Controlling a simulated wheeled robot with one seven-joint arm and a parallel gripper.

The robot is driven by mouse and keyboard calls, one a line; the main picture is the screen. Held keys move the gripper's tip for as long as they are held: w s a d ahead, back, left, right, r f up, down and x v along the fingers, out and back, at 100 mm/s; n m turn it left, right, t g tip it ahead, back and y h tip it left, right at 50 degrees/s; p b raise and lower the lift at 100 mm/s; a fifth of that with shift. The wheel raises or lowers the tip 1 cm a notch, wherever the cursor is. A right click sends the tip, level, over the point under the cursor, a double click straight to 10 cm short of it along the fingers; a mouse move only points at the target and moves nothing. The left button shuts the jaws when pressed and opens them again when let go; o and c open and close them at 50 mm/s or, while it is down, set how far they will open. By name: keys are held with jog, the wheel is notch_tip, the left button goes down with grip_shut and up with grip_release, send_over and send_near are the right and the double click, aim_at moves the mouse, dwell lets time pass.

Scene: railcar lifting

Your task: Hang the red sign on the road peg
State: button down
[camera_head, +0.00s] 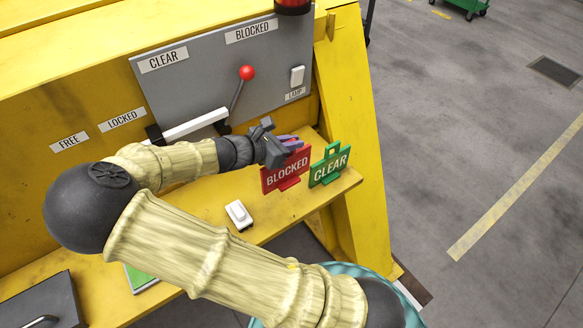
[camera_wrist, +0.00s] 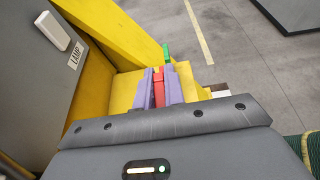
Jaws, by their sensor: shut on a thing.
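The red sign (camera_head: 287,172), lettered BLOCKED, stands upright at the yellow shelf's right part. My gripper (camera_head: 291,142) is at its top edge, with purple fingers shut on it. In the wrist view the red sign (camera_wrist: 159,90) shows edge-on between the two fingers of my gripper (camera_wrist: 159,86). Whether the sign's foot touches the shelf I cannot tell. A small yellow peg-like piece (camera_head: 331,26) juts from the top of the yellow post at the upper right; whether it is the road peg I cannot tell.
The green CLEAR sign (camera_head: 330,165) stands just right of the red one. A grey panel (camera_head: 190,85) behind carries a red-knobbed lever (camera_head: 246,74) and a white switch (camera_head: 297,75). A white handle bar (camera_head: 195,127) and a white box (camera_head: 238,215) are near my arm.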

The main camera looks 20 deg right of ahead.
send_over(292, 176)
jog(key=f, duration=0.5)
jog(key=shift+w+d+f, duration=0.2)
jog(key=shift+w+f, duration=0.05)
jog(key=shift+f, duration=0.05)
jog(key=shift+a+f, duration=0.2)
jog(key=shift+a, duration=0.05)
jog(key=shift+s, duration=0.1)
notch_tip(292, 176, down, 2)
jog(key=shift+d+f+p, duration=0.1)
jog(key=shift+d+p, duration=0.05)
jog(key=shift+p, duration=0.25)
jog(key=shift+f+p, duration=0.5)
jog(key=shift+f, duration=0.35)
jog(key=c, duration=1.5)
grip_release()
jog(key=shift+f, duration=0.1)
